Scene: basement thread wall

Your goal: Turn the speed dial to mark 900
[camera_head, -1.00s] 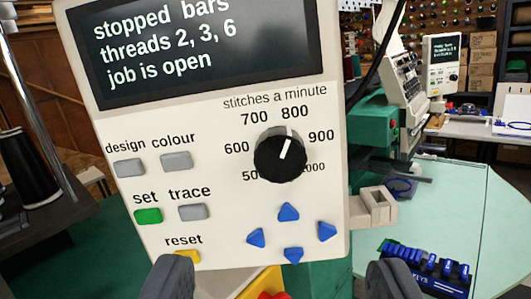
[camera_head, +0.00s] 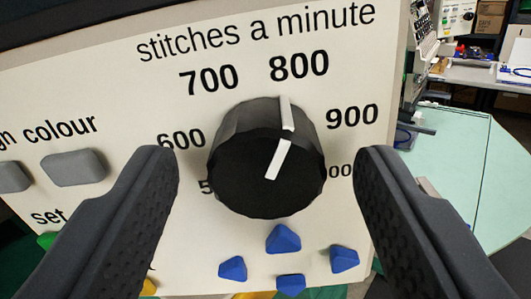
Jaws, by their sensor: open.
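The speed dial (camera_head: 262,165) is a black ribbed knob with a white pointer line on its face and side. The line points up and slightly right, nearest the 800 mark (camera_head: 299,66). The 900 mark (camera_head: 352,116) is printed to the right of the dial. The 700 and 600 marks show at upper left and left; 500 and 1000 are partly hidden behind the dial and the right finger. My gripper (camera_head: 265,165) is open, with one finger on each side of the dial in the picture. I cannot tell whether either finger touches it.
Blue arrow buttons (camera_head: 283,240) sit just below the dial. A grey colour button (camera_head: 73,167) is at left, partly near the left finger. A pale green table (camera_head: 470,165) lies beyond the panel at right.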

